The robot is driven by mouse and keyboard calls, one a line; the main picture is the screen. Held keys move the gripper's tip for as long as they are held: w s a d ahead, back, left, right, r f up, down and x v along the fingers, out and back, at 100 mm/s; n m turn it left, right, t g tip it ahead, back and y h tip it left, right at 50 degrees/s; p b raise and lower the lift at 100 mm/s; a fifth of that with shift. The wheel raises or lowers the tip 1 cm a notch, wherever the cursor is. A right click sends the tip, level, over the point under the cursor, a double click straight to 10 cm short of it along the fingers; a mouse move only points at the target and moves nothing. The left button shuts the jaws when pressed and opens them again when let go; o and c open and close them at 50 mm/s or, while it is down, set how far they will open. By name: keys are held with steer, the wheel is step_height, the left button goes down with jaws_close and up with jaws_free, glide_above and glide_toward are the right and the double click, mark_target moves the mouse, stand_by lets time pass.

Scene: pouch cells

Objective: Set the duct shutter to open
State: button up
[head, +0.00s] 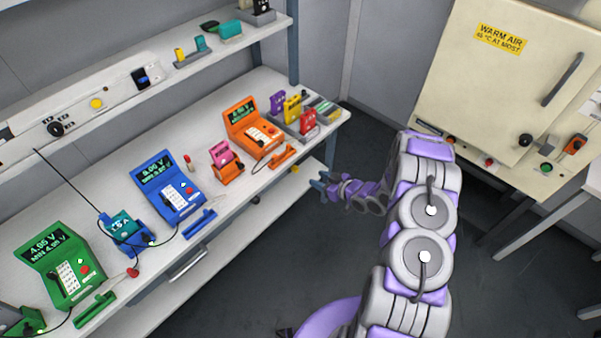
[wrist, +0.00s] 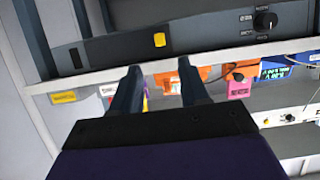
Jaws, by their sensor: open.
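A dark grey panel (wrist: 215,38) crosses the top of the wrist view, with a small yellow block (wrist: 159,40) and a black knob (wrist: 265,21) on it. A yellow spot (head: 295,169) and a dark knob (head: 255,199) below the bench top in the head view look like the same parts. No label names the duct shutter, so I cannot tell for sure which part it is. My gripper (head: 318,186) is by the right end of the bench. In the wrist view my gripper (wrist: 160,68) is open and empty, its fingers pointing toward the panel, apart from the yellow block.
The bench top (head: 110,160) holds green, blue and orange meters (head: 254,128). A pink device (head: 222,155) stands between them. A shelf above carries a panel with a black knob (head: 56,129). A cream warm-air cabinet (head: 500,75) stands right. The floor between is clear.

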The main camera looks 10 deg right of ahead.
mark_target(298, 170)
steer(key=b+x, duration=0.1)
steer(key=x, duration=0.8)
steer(key=shift+w+a+b, duration=0.1)
steer(key=shift+w+b, duration=0.05)
steer(key=shift+b, duration=0.15)
steer(key=shift+w+a+f, duration=0.15)
steer(key=shift+w+a, duration=0.25)
steer(key=shift+w, duration=0.15)
jaws_close()
